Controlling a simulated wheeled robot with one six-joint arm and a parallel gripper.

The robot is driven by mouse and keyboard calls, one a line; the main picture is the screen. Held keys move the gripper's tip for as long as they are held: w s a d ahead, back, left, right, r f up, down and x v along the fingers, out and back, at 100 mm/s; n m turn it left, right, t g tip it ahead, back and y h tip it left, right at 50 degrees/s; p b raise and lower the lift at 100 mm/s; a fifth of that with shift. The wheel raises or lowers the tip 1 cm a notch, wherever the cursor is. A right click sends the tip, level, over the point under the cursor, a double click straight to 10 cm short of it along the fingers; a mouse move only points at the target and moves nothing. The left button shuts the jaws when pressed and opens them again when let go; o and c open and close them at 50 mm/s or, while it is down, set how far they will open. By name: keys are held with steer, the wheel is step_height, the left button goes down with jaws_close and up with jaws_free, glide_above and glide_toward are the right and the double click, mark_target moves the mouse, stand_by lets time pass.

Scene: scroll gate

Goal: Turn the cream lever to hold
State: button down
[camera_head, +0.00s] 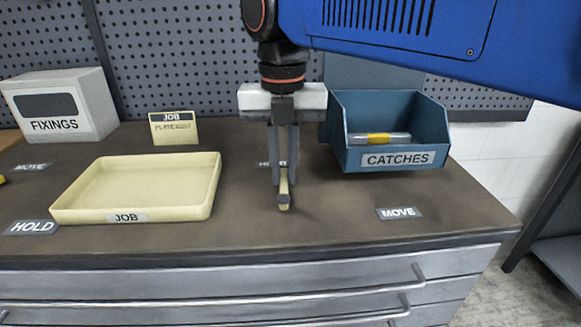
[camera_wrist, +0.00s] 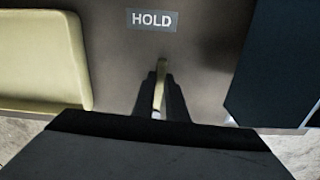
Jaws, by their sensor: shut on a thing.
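The cream lever (camera_head: 284,186) is a short narrow bar on the brown bench top, between the cream tray and the blue bin. My gripper (camera_head: 282,196) points down and is shut on the lever. In the wrist view the lever (camera_wrist: 160,85) shows between my two dark fingers (camera_wrist: 160,104), its far end towards the HOLD label (camera_wrist: 152,20). That label lies behind the lever, partly hidden by my fingers in the head view. A MOVE label (camera_head: 399,213) lies to the right of the lever. The lever's pivot cannot be made out.
The cream JOB tray (camera_head: 135,215) stands left of the lever, the blue CATCHES bin (camera_head: 395,159) behind right. A JOB card (camera_head: 173,128) and FIXINGS box (camera_head: 62,104) stand at the back. Another HOLD label (camera_head: 33,227) is front left. Bench top near the front edge is clear.

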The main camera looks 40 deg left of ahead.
mark_target(281, 177)
steer(key=shift+s+a+n, duration=0.15)
steer(key=shift+n, duration=0.25)
steer(key=c, duration=1.8)
jaws_free()
steer(key=shift+o, duration=0.2)
steer(key=shift+r, duration=0.1)
step_height(281, 177, up, 17)
steer(key=shift+r, duration=0.1)
